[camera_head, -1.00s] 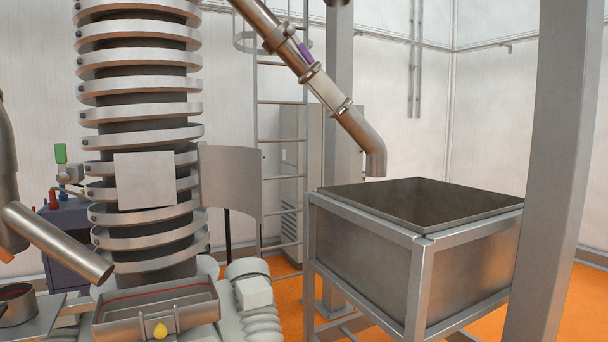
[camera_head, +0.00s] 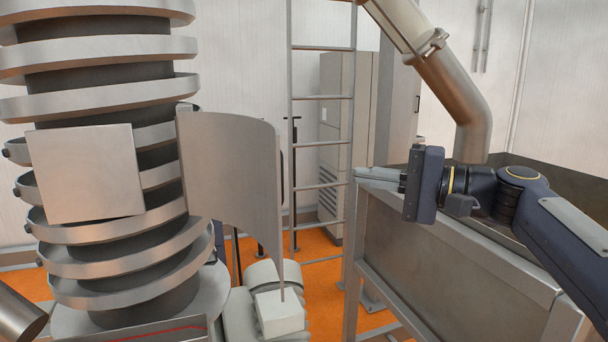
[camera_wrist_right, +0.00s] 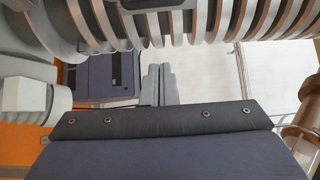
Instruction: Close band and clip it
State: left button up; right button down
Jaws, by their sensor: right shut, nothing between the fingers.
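The curved metal band (camera_head: 235,165) stands swung open on the right side of the ringed column, its free edge pointing to the right. A flat square plate (camera_head: 85,172) covers the column's front to its left. I cannot make out a clip for certain. My right gripper (camera_head: 358,178) is shut and empty, with its fingers pointing left. In the picture it is to the right of the band's free edge, with a gap between them. Its closed fingers also show in the right wrist view (camera_wrist_right: 159,84), below the column's rings. My left gripper is not in view.
A large metal hopper (camera_head: 420,265) on a frame stands below my right arm. A slanted pipe (camera_head: 445,85) comes down behind the arm. A ladder (camera_head: 322,146) and a grey cabinet (camera_head: 343,160) stand behind. A white block (camera_head: 280,314) sits low under the band.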

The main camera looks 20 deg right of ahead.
jog(key=w+a+p, duration=0.3)
jog(key=w+a, duration=0.1)
jog(key=a, duration=0.6)
jog(key=shift+w, duration=0.15)
